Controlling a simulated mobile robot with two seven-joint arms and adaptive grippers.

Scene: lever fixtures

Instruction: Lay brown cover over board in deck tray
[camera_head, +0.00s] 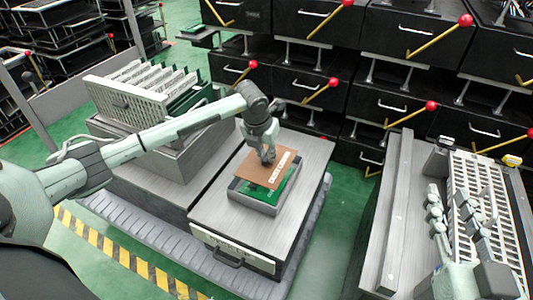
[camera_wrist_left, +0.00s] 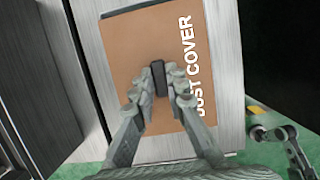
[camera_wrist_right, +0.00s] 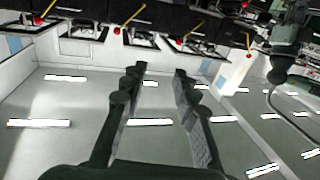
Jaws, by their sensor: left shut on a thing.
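The brown cover (camera_head: 257,174), lettered "DUST COVER", is at the grey deck tray (camera_head: 238,192) in the head view, above the green board (camera_head: 285,188). Part of the board shows past the cover's right and front edges. My left gripper (camera_head: 267,158) is shut on a dark upright handle in the middle of the cover. The left wrist view shows the brown cover (camera_wrist_left: 125,45) close up with the handle (camera_wrist_left: 158,78) between the fingers. Whether the cover touches the board is hard to tell. My right gripper (camera_wrist_right: 160,72) is open and empty, away from the tray.
The tray sits on a metal-topped drawer cabinet (camera_head: 300,150). A rack (camera_head: 130,100) with upright panels and green boards stands to the left. Black lever drawers (camera_head: 310,85) with red knobs line the back. A grey bench (camera_head: 405,200) and white grid rack stand right.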

